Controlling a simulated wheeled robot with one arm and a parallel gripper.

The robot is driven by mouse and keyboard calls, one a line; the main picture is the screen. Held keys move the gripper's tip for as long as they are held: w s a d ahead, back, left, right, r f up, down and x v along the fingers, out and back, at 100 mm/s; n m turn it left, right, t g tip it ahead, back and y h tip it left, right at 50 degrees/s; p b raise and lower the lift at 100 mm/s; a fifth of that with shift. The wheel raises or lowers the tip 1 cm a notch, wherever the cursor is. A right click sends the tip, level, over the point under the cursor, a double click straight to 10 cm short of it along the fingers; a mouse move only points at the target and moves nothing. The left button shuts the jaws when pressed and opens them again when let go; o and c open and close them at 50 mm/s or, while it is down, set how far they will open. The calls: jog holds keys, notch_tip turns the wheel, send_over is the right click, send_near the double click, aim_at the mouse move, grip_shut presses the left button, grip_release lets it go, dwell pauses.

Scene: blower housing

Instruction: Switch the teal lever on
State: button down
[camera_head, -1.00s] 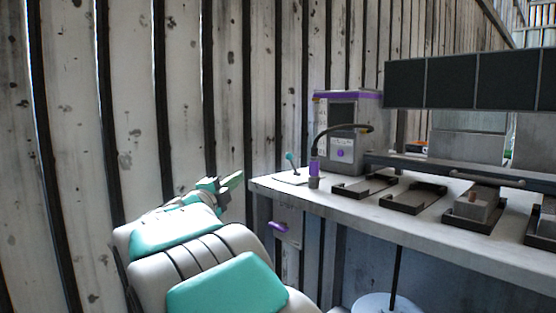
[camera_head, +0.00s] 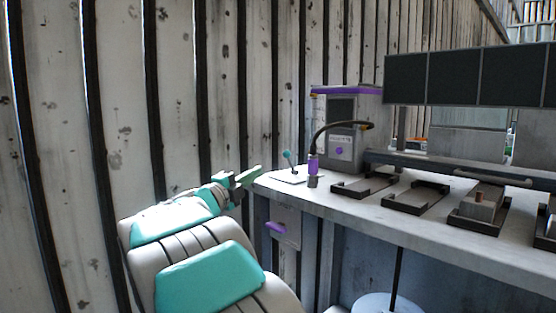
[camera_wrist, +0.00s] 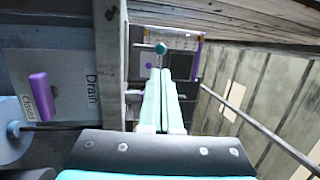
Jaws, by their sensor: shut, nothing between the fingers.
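The teal lever (camera_head: 287,154) is a thin stick with a round teal knob on a white plate at the left end of the bench top. It leans a little to the left in the head view. In the wrist view its knob (camera_wrist: 162,48) shows just beyond the fingertips. My gripper (camera_head: 259,169) is left of the lever at the bench's left corner, apart from it in the head view. In the wrist view my gripper (camera_wrist: 160,72) has its pale green fingers together and empty. Whether the tips touch the knob cannot be told.
A grey machine with purple trim (camera_head: 346,120) and a black hose stands behind the lever. A purple-and-grey nozzle (camera_head: 313,170) is right of it. A purple handle (camera_head: 275,228) is on the bench's front, also in the wrist view (camera_wrist: 40,95). Dark trays (camera_head: 415,198) lie further right.

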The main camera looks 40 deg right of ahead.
aim_at(284, 155)
jog(key=p+x, duration=0.1)
jog(key=x, duration=1)
jog(key=shift+s+r, duration=0.1)
jog(key=shift+r, duration=0.05)
